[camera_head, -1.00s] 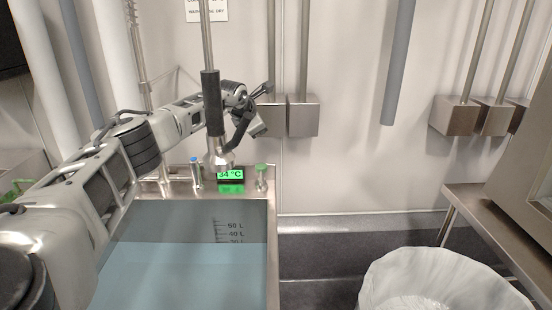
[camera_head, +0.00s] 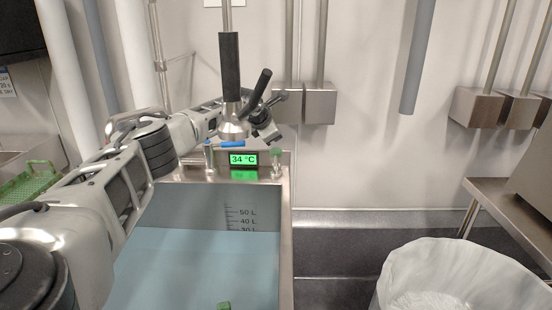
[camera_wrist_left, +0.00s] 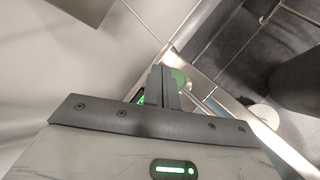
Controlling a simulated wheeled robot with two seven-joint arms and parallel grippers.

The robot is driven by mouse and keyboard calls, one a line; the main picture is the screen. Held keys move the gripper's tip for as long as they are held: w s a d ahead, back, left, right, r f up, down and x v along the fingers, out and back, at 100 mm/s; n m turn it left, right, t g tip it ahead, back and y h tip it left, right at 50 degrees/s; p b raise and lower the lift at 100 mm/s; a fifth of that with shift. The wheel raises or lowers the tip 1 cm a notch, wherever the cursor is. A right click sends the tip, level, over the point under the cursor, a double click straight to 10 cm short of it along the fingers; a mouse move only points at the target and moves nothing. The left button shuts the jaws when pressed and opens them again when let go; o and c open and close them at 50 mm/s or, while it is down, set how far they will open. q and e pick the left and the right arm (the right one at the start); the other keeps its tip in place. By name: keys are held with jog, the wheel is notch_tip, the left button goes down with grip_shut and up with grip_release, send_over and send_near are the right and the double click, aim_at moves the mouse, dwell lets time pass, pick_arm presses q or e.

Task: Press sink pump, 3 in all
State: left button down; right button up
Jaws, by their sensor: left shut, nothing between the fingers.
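The sink (camera_head: 286,235) stands at the left of the head view, with water in it. On its back ledge a metal pump with a green top (camera_head: 277,154) stands right of a lit display (camera_head: 243,159) reading 34 °C. A second metal post (camera_head: 209,156) stands left of the display; its top is unclear. My left gripper (camera_head: 276,136) is shut and empty, just above the green-topped pump. In the left wrist view, the green top (camera_wrist_left: 179,77) shows partly behind the shut fingers (camera_wrist_left: 164,84); I cannot tell whether they touch. My right gripper is out of view.
A hanging sprayer with a black grip (camera_head: 230,65) is in front of my left arm. A blue bar (camera_head: 232,143) shows under its head. A lined bin (camera_head: 450,270) stands at the right, near a metal table (camera_head: 500,200).

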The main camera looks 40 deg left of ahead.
aim_at(275, 150)
pick_arm(q)
jog(key=shift+f, duration=0.55)
dwell(0.6)
jog(key=shift+f, duration=0.1)
dwell(1.0)
jog(key=shift+f, duration=0.35)
jog(key=shift+s+f+b, duration=0.15)
jog(key=shift+f+b, duration=0.6)
jog(key=shift+f, duration=0.5)
dwell(1.1)
jog(key=shift+r, duration=0.1)
jog(key=shift+r+p, duration=1.25)
jog(key=shift+r, duration=0.15)
